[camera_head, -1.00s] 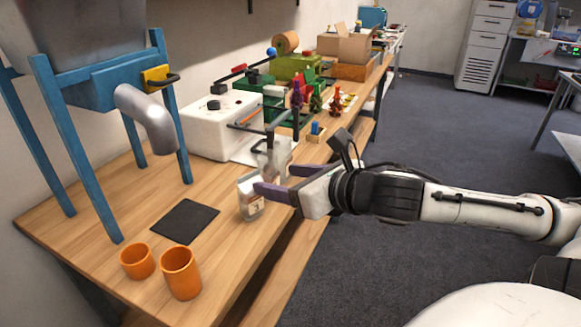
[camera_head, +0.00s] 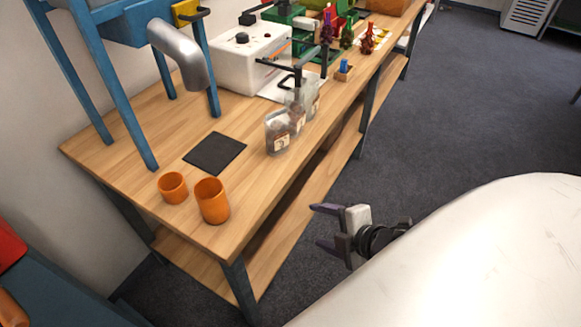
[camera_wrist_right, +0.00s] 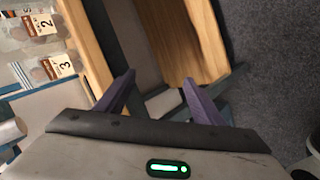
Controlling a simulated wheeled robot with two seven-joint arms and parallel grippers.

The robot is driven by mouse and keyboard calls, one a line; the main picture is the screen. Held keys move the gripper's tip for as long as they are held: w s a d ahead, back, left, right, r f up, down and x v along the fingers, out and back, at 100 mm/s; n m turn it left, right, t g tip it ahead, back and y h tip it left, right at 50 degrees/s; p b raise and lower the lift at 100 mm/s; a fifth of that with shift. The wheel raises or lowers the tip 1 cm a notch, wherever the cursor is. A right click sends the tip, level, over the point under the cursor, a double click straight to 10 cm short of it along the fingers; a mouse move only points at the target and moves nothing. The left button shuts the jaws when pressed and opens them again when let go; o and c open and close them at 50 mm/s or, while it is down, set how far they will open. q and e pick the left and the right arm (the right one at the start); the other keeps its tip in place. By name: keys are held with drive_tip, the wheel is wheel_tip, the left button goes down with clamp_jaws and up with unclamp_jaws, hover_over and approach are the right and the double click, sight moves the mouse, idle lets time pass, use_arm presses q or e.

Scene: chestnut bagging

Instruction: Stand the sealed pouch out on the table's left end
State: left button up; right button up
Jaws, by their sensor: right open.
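Clear pouches with brown contents stand upright in a row along the front edge of the wooden table (camera_head: 165,145). The nearest pouch (camera_head: 277,134) stands right of the black mat, with another pouch (camera_head: 296,112) close behind it and a third (camera_head: 312,97) beyond. Labels "3" (camera_wrist_right: 59,66) and "2" (camera_wrist_right: 42,25) show on pouches in the right wrist view. Whether each is sealed I cannot tell. My right gripper (camera_head: 317,225) is open and empty, off the table's front edge and lower right of the pouches; its fingers also show in the wrist view (camera_wrist_right: 158,80). My left gripper is out of view.
A black mat (camera_head: 215,153) and two orange cups (camera_head: 212,201) (camera_head: 172,187) are on the near left part of the table. A blue-legged hopper with a metal spout (camera_head: 178,52) stands behind. A white machine (camera_head: 245,60) is beyond. Bare wood surrounds the mat.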

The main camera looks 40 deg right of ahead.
drive_tip(key=s+a+f+m+y, duration=0.1)
drive_tip(key=s+a+f+m, duration=0.2)
drive_tip(key=a+f+m, duration=0.2)
drive_tip(key=s+a+f+m+g+y, duration=0.1)
drive_tip(key=s+a+f+m, duration=0.3)
drive_tip(key=a+m, duration=0.4)
drive_tip(key=shift+a+f, duration=0.55)
drive_tip(key=shift+a, duration=0.45)
